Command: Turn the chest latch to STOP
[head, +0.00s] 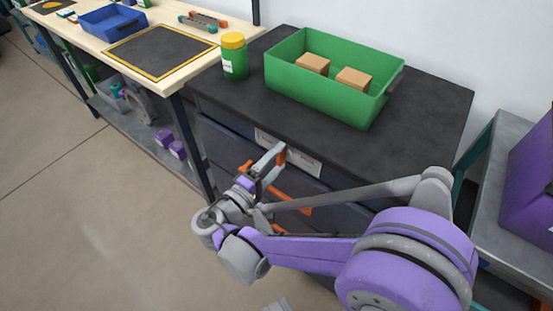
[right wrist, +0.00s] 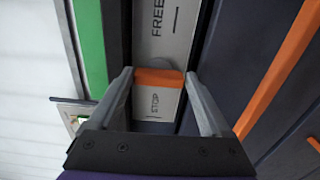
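The chest latch is an orange bar (right wrist: 158,77) with a grey round part at its edge. It sits on a pale label plate (right wrist: 168,42) between the words FREE and STOP, close to STOP. In the head view the latch (head: 281,158) shows small on the plate (head: 301,159) at the chest's front. My right gripper (right wrist: 160,80) is open, with one finger on each side of the orange bar. I cannot tell if either finger touches it. A grey piece at the bottom edge of the head view may be my left gripper; its state is unclear.
The dark chest top (head: 420,122) holds a green bin (head: 325,95) with two brown boxes and a yellow-lidded green jar (head: 235,57). Orange drawer handles (head: 291,201) stick out below the plate. A wooden workbench (head: 195,62) stands left, a purple box (head: 530,185) right.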

